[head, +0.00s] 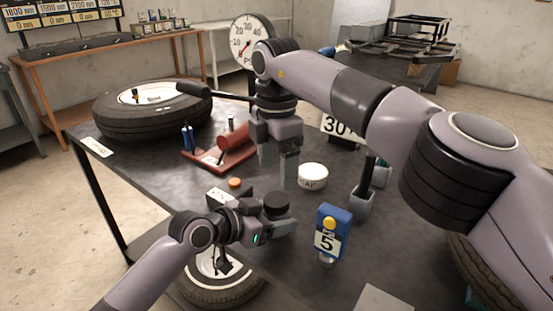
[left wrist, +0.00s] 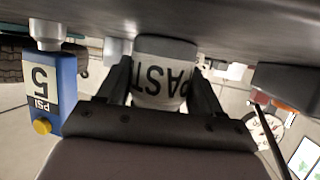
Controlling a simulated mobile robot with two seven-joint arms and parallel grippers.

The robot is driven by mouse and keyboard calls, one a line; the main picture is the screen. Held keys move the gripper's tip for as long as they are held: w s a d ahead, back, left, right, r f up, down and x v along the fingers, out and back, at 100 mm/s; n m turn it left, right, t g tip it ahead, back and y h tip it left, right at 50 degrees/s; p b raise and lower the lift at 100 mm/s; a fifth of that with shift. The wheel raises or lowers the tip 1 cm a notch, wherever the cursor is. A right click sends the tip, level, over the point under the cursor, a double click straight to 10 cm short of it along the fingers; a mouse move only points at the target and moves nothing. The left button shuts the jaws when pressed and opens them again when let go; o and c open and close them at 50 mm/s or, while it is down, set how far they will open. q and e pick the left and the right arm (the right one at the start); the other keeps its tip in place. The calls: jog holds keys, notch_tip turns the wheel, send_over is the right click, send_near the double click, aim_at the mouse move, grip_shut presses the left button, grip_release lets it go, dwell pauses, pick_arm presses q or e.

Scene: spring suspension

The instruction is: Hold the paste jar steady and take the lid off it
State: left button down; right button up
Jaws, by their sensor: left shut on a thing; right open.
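The paste jar (left wrist: 160,82) is white with "PAST" readable in the left wrist view, where it appears upside down between the two fingers. In the head view a round black lid (head: 275,203) sits on top of it, and the gripper hides most of the jar's body. My left gripper (head: 268,228) is shut on the jar from the side, low over the table. My right gripper (head: 277,165) points down, open and empty, behind the lid and above it in the picture; its fingers are apart from the lid.
A white round container (head: 313,176) stands just right of my right gripper. A blue gauge (head: 331,232) marked 5 stands at the right front.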

aim_at(277, 199)
jog(key=m, duration=0.4)
jog(key=shift+r, duration=0.4)
jog(key=shift+f, duration=3.9)
jog(key=c, duration=1.1)
jog(key=n, duration=0.6)
jog(key=shift+n, duration=0.4)
jog(key=n, duration=0.6)
jog(key=shift+n, duration=0.3)
jog(key=o, duration=1.2)
jog(key=shift+r, duration=0.1)
